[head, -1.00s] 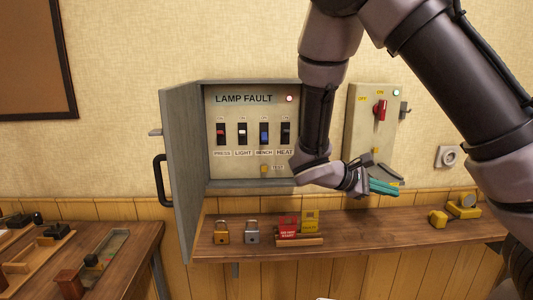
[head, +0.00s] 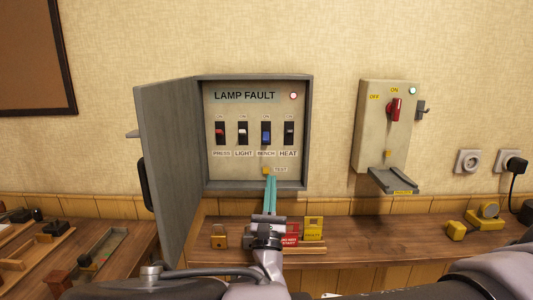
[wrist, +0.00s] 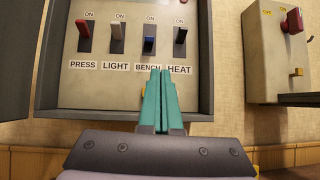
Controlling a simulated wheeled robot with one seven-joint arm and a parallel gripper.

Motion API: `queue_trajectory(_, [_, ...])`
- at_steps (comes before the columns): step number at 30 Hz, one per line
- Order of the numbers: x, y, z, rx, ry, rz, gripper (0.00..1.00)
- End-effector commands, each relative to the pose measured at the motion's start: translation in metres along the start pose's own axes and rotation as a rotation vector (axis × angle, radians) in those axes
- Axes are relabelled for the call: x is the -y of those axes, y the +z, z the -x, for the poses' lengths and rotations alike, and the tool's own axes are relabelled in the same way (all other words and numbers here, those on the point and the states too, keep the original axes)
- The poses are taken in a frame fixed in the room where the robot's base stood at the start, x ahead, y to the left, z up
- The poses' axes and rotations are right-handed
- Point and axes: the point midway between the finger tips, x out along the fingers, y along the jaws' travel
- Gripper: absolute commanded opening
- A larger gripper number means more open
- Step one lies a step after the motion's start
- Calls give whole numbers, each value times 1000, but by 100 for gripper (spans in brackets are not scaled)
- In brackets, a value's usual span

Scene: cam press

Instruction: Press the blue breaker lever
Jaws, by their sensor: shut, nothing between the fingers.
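The blue breaker lever (head: 266,137) is third in the row of breakers in the open wall box, above the BENCH label. It also shows in the wrist view (wrist: 149,44), near the bottom of its black slot. My gripper (head: 270,178) is shut and empty, its teal fingers pointing up at the lower part of the panel. In the wrist view the fingertips (wrist: 160,72) overlap the BENCH label, below the blue lever and apart from it. The fingers partly hide the yellow TEST button (head: 266,170).
Red PRESS (head: 220,132), white LIGHT (head: 243,132) and dark HEAT (head: 289,132) breakers flank the blue one. The box door (head: 175,170) stands open at left. A switch box with a red handle (head: 394,110) is at right. Padlocks and tags lie on the shelf below.

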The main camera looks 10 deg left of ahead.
Motion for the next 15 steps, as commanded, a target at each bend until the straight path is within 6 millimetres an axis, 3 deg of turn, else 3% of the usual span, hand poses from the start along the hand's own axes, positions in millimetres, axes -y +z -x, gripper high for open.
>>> queue_trajectory(4, [-16, 3, 9, 20, 64, 2, 0])
queue_trajectory(15, [-16, 3, 8, 20, 67, 2, 0])
